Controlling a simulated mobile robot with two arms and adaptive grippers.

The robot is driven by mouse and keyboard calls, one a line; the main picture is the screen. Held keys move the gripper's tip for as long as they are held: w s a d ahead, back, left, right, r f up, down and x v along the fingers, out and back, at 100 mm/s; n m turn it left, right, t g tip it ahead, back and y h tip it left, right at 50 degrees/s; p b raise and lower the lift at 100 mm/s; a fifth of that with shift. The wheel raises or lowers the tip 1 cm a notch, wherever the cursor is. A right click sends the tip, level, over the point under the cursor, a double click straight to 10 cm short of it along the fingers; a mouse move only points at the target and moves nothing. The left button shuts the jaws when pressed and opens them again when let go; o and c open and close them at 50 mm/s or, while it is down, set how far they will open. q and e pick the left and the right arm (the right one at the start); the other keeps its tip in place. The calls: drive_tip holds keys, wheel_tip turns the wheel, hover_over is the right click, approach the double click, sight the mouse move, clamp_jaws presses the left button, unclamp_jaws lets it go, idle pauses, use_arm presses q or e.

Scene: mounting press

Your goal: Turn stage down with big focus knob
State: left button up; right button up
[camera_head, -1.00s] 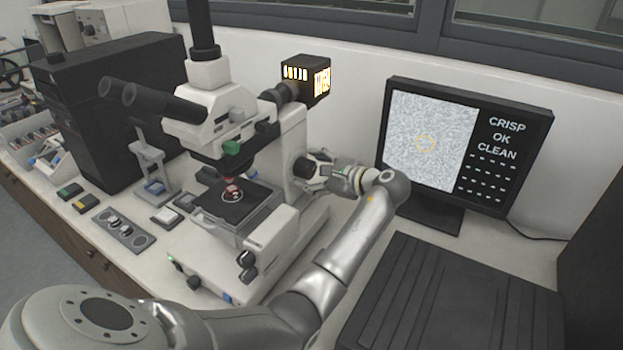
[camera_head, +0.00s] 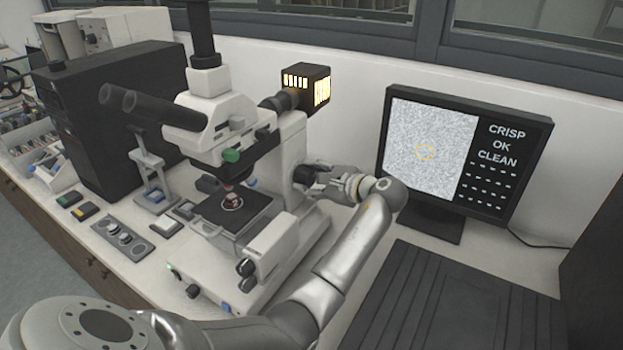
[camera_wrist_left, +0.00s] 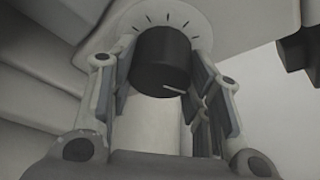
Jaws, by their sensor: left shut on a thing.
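The microscope (camera_head: 291,152) stands on the bench. Its black stage (camera_head: 252,211) carries a small reddish specimen (camera_head: 231,192) close under the objective; the gap between them is too small to judge. The big focus knob (camera_head: 301,175) is black and sits on the microscope's right side, partly behind my gripper. My left gripper (camera_head: 318,178) has come in at that side, shut on the knob. In the left wrist view the knob (camera_wrist_left: 160,62) lies between the two fingers, with a white index line at its lower right and tick marks on a pale dial behind it.
The monitor (camera_head: 545,130) at the right shows a grey speckled picture with a yellow circle and reads CRISP, OK, CLEAN. A black ribbed case (camera_head: 440,310) lies at the front right. A black box (camera_head: 110,100) stands left of the microscope.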

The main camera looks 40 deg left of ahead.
use_arm(q)
drive_tip(key=shift+f, duration=0.1)
drive_tip(key=shift+n+t, duration=0.4)
drive_tip(key=shift+n, duration=0.1)
drive_tip(key=shift+f+n+b, duration=0.1)
drive_tip(key=shift+n+b, duration=0.25)
drive_tip(key=shift+n, duration=0.25)
drive_tip(key=shift+n+t+y+b, duration=0.5)
drive_tip(key=shift+n+t+b, duration=0.1)
drive_tip(key=shift+n+b, duration=0.65)
drive_tip(key=shift+n, duration=0.15)
drive_tip(key=o, duration=1)
drive_tip(key=shift+c, duration=0.2)
drive_tip(key=shift+o, duration=0.2)
